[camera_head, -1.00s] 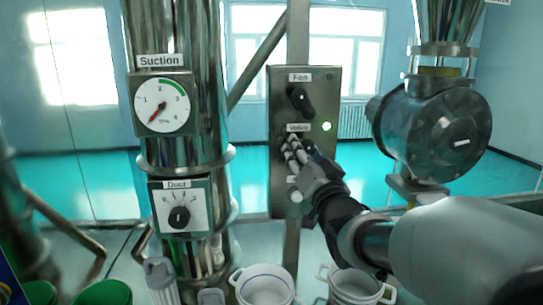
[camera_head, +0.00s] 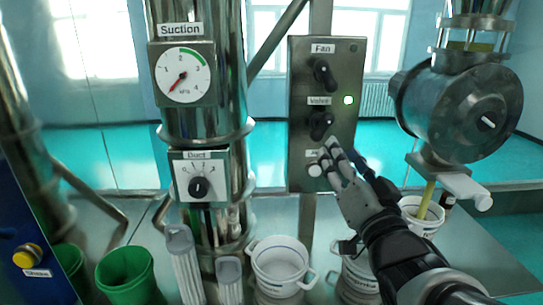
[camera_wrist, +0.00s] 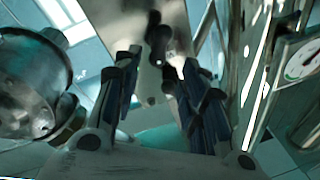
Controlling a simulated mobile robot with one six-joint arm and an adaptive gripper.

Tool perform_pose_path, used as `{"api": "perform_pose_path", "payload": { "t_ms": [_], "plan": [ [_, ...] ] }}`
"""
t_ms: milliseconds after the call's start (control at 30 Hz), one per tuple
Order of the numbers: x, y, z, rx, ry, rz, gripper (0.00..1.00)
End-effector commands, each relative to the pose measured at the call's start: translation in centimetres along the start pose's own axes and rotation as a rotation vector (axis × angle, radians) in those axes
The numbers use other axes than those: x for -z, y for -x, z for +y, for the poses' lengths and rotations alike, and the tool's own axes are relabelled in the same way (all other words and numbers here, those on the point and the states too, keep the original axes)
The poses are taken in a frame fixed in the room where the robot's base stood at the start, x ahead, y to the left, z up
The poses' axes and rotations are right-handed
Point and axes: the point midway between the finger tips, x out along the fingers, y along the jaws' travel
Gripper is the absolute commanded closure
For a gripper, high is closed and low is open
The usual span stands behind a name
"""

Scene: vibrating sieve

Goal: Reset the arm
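My gripper (camera_head: 335,160) is in front of the lower part of the grey control panel (camera_head: 299,128) in the head view. Its fingertips are beside a pale button (camera_head: 315,170) near a partly hidden label. In the wrist view the two fingers of my gripper (camera_wrist: 152,78) stand apart with nothing between them, pointing at the panel (camera_wrist: 150,25).
A steel pipe carries the Suction gauge (camera_head: 183,75) and the Duct dial (camera_head: 199,187) at left. A round steel housing (camera_head: 470,112) is at right. White buckets (camera_head: 279,262), a green bin (camera_head: 126,272) and clear containers stand below.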

Motion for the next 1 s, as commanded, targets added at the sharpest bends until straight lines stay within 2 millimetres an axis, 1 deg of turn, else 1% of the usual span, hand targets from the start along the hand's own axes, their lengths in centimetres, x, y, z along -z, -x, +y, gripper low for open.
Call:
{"api": "perform_pose_path", "payload": {
  "t_ms": [167, 267, 367, 467, 567, 667, 700, 767, 800, 867, 900, 1000],
  "plan": [
    [-0.1, 0.0, 0.1, -0.007, 0.004, -0.004, 0.61],
    [-0.5, 0.3, 0.6, -0.050, 0.031, -0.034, 0.61],
    [-1.6, 1.2, 2.0, -0.143, 0.088, -0.110, 0.61],
    [-3.4, 3.1, 3.7, -0.263, 0.162, -0.235, 0.61],
    [-5.5, 6.0, 5.2, -0.369, 0.229, -0.388, 0.61],
    [-7.8, 9.8, 6.1, -0.449, 0.284, -0.560, 0.61],
    [-8.7, 11.4, 6.3, -0.472, 0.303, -0.635, 0.61],
    [-10.0, 14.1, 6.3, -0.497, 0.327, -0.749, 0.61],
    [-10.9, 16.0, 6.3, -0.508, 0.340, -0.825, 0.61],
    [-11.9, 18.7, 5.9, -0.513, 0.359, -0.935, 0.61],
    [-12.6, 20.4, 5.7, -0.512, 0.368, -1.003, 0.61],
    [-13.7, 24.0, 4.9, -0.496, 0.386, -1.144, 0.61]
  ]
}}
